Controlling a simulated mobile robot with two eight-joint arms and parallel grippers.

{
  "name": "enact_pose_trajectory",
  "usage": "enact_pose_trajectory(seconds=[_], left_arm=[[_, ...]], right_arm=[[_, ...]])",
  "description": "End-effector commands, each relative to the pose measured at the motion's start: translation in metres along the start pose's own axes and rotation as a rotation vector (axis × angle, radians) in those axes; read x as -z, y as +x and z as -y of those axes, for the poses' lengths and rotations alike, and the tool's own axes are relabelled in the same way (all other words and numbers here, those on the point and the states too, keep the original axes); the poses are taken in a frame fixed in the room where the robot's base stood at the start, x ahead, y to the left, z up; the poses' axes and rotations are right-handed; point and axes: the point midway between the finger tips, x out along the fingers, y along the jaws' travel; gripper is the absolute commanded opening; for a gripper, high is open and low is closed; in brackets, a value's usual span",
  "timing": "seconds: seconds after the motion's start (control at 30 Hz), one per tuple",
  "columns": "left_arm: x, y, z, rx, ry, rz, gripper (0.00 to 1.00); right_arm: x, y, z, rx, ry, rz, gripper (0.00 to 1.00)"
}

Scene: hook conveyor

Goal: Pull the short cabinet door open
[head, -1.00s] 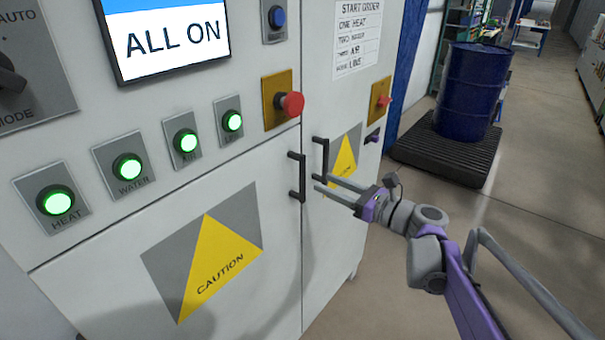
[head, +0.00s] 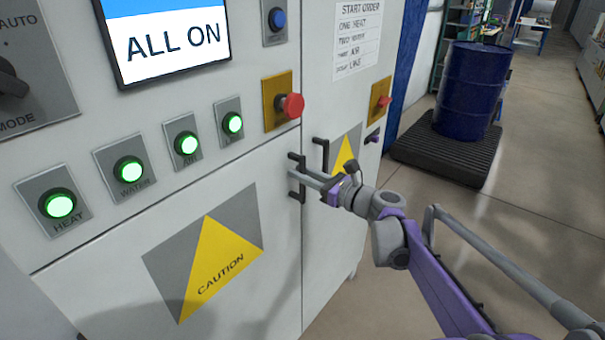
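The short cabinet door (head: 150,270) is the white lower-left door with a yellow caution triangle (head: 213,272). It looks closed, flush with the cabinet. Its dark vertical handle (head: 301,191) is near the door's right edge. My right gripper (head: 296,171) is at this handle, with its two grey fingers reaching the upper half of the bar. The fingers look apart, with the bar at their tips; whether they touch it is too small to tell. My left gripper is not in view.
A second dark handle (head: 325,152) on the taller door (head: 335,215) stands close to the right. Red knob (head: 291,105) and lit green buttons (head: 128,169) sit above the short door. A blue barrel (head: 470,90) stands on a black pallet (head: 440,155). Floor at right is clear.

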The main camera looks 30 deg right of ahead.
Motion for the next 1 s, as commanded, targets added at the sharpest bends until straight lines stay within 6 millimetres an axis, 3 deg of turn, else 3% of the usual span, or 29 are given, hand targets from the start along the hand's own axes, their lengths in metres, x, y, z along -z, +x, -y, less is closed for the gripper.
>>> enact_pose_trajectory(seconds=[0.03,0.1,0.13,1.0], left_arm=[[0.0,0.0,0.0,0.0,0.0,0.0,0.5],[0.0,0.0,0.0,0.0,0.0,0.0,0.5],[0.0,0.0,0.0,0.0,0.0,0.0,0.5],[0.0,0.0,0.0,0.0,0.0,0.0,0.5]], right_arm=[[0.0,-0.0001,0.0,0.0,0.0,0.0,0.13],[0.0,-0.0002,0.0,0.0,0.0,0.0,0.01],[0.0,-0.0002,0.0,0.0,0.0,0.0,0.0],[0.0,-0.0002,-0.0001,0.0,0.0,0.0,0.0]])
